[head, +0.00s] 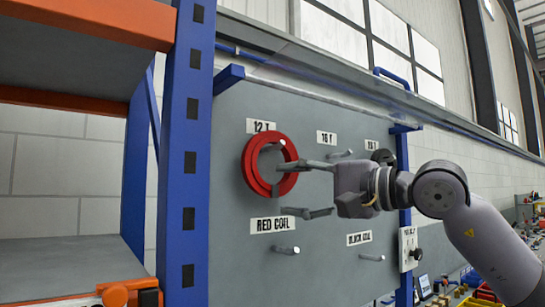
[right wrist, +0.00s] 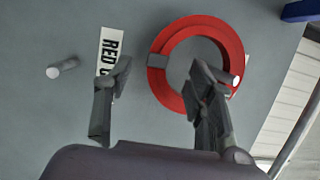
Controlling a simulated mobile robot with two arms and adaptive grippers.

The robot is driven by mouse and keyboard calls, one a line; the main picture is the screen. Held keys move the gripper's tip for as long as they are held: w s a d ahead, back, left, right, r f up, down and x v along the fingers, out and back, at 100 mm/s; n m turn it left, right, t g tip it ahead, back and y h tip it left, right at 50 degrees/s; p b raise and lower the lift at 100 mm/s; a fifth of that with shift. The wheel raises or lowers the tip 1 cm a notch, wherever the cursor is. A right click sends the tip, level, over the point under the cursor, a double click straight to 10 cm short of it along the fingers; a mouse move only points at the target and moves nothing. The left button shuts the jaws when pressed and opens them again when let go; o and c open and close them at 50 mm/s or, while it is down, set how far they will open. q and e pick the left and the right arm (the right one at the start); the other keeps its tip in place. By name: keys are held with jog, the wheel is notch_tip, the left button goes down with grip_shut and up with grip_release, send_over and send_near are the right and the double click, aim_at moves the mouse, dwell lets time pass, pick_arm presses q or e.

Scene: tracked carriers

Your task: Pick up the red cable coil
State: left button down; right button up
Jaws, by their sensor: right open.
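The red cable coil (head: 249,168) hangs as a ring on a peg of the grey board, under the "12 T" label and above the "RED COIL" label. My right gripper (head: 284,188) is open in front of the board, coming in from the right. In the right wrist view the coil (right wrist: 166,92) shows a grey band on its left side. There one finger overlaps the ring's opening and the other lies outside it, over the label, with the coil's left part between the fingertips (right wrist: 160,68). Whether either finger touches the coil I cannot tell. My left gripper is not in view.
The grey board (head: 325,265) carries several pegs and labels, including "BLACK COIL" (head: 367,239). A blue rack post (head: 187,200) with orange shelf beams (head: 60,100) stands close at the left. Small coloured items (head: 470,285) lie at the lower right.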

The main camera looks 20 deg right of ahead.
aim_at(276, 189)
jog(key=p+x, duration=0.1)
jog(key=x, duration=0.2)
jog(key=shift+w+a, duration=0.3)
jog(key=shift+s+d, duration=0.15)
jog(key=shift+c, duration=1.2)
grip_shut()
